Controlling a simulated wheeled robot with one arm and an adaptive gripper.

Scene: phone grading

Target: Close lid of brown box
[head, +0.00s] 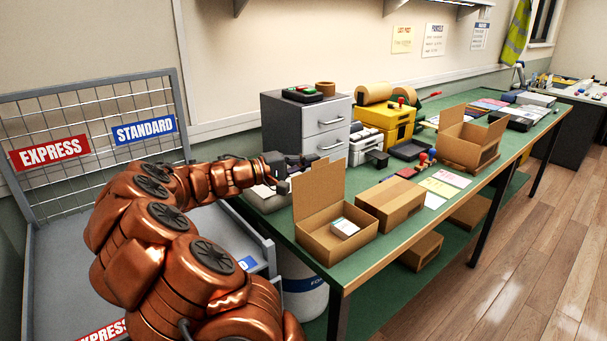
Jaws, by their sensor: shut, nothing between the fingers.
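An open brown box (334,242) stands near the front left corner of the green table. Its lid (319,188) stands upright at the back of the box. A small white package (344,228) lies inside. My gripper (306,160) is shut and empty, just behind and slightly left of the top of the raised lid. Whether it touches the lid I cannot tell. A closed brown box (390,203) sits right of the open one. Another open brown box (469,137) stands farther along the table.
A grey drawer unit (307,122) stands behind my gripper. Yellow equipment (386,121) and a red-handled stamp (424,160) are on the table (440,218). A wire-backed cart (95,150) with express and standard signs stands at left. Floor at right is clear.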

